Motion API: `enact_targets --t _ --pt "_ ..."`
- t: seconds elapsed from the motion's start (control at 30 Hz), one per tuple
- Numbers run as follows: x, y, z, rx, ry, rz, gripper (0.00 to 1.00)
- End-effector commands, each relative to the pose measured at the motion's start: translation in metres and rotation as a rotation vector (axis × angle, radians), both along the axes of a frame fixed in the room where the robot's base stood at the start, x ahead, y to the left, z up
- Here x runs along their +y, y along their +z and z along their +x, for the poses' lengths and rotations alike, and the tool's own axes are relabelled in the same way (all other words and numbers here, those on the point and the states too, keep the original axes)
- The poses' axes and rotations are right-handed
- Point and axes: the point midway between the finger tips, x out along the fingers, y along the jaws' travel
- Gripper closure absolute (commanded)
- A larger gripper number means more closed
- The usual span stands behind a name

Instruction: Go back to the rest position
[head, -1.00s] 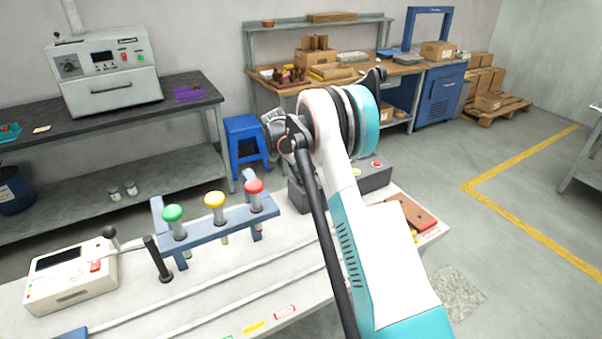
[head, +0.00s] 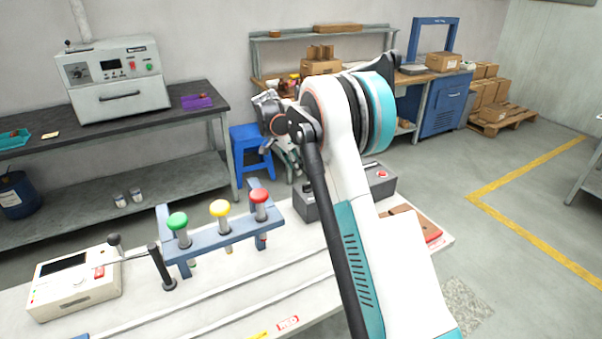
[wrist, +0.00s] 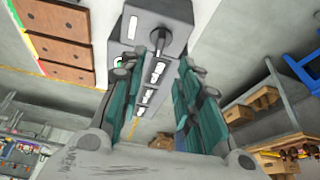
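My gripper shows in the wrist view (wrist: 172,58), its two teal fingers apart with a clear gap between them. Nothing is held between the fingers. A grey box (wrist: 150,30) with a row of light slots lies beyond the fingertips, apart from them as far as I can tell. In the head view my arm is folded up over the white worktable (head: 220,285), and the gripper is mostly hidden behind the arm. The grey box (head: 312,207) with a red button stands on the table behind the arm.
A blue rack (head: 225,232) with green, yellow and red knobs and a white meter box (head: 75,282) stand on the worktable. A brown block (head: 425,226) is at its right end. A blue stool (head: 252,150) and back bench (head: 270,82) are behind.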

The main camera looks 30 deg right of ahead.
Motion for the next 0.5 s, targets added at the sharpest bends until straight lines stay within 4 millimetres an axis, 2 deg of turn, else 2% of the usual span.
enact_targets --t 0.2,0.5 --pt "0.007 0.015 -0.001 0.0 0.001 0.0 0.69" --pt "0.007 0.016 -0.001 0.0 0.001 0.0 0.69"
